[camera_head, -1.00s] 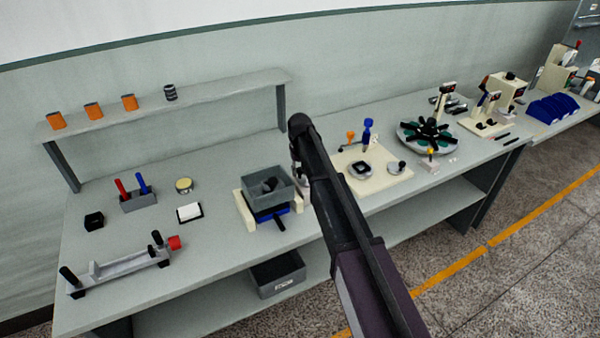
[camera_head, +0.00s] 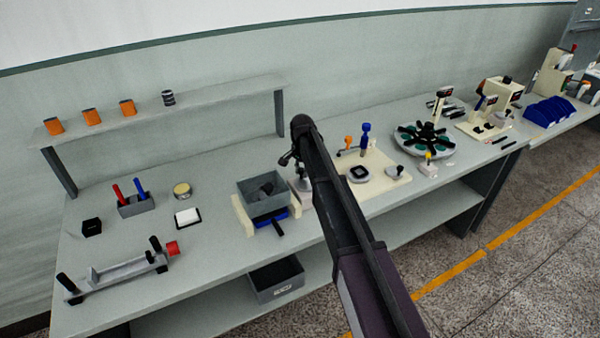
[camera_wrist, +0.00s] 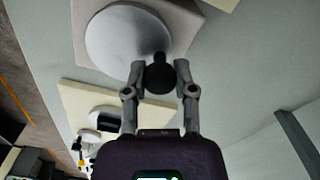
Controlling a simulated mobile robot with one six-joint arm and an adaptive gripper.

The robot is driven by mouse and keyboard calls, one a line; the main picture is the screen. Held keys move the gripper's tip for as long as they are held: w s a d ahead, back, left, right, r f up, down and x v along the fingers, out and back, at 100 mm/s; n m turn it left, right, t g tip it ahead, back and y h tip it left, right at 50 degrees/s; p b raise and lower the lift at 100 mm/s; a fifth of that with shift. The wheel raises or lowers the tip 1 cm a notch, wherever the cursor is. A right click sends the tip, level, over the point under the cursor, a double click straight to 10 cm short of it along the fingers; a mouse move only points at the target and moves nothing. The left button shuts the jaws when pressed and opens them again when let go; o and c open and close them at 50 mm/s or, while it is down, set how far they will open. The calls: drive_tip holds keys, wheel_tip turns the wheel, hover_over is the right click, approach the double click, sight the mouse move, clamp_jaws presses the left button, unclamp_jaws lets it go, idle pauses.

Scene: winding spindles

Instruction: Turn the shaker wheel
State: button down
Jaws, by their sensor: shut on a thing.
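In the wrist view a pale grey round wheel (camera_wrist: 117,38) lies on a light base (camera_wrist: 186,20). A dark knob (camera_wrist: 160,78) stands near the wheel's rim. My gripper (camera_wrist: 161,70) is shut on this knob, with one finger on each side of it. In the head view my gripper (camera_head: 303,180) is low over the bench, just right of the grey box. My arm hides most of the wheel in that view.
Left of my gripper stands an open grey box (camera_head: 262,202) on a blue part. Right of my arm is a cream board (camera_head: 385,178) with orange and blue handles. A round rack (camera_head: 424,140) stands farther right. Bare bench (camera_head: 225,245) lies front left.

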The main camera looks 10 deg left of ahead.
drive_tip(key=m, duration=0.2)
drive_tip(key=d+m, duration=0.1)
drive_tip(key=shift+w+m, duration=0.25)
drive_tip(key=shift+m, duration=0.15)
drive_tip(key=shift+d+m, duration=0.25)
drive_tip(key=shift+m, duration=0.65)
drive_tip(key=shift+d+m, duration=0.25)
drive_tip(key=shift+m, duration=0.65)
drive_tip(key=shift+c, duration=2.1)
unclamp_jaws()
drive_tip(key=shift+w+a, duration=0.1)
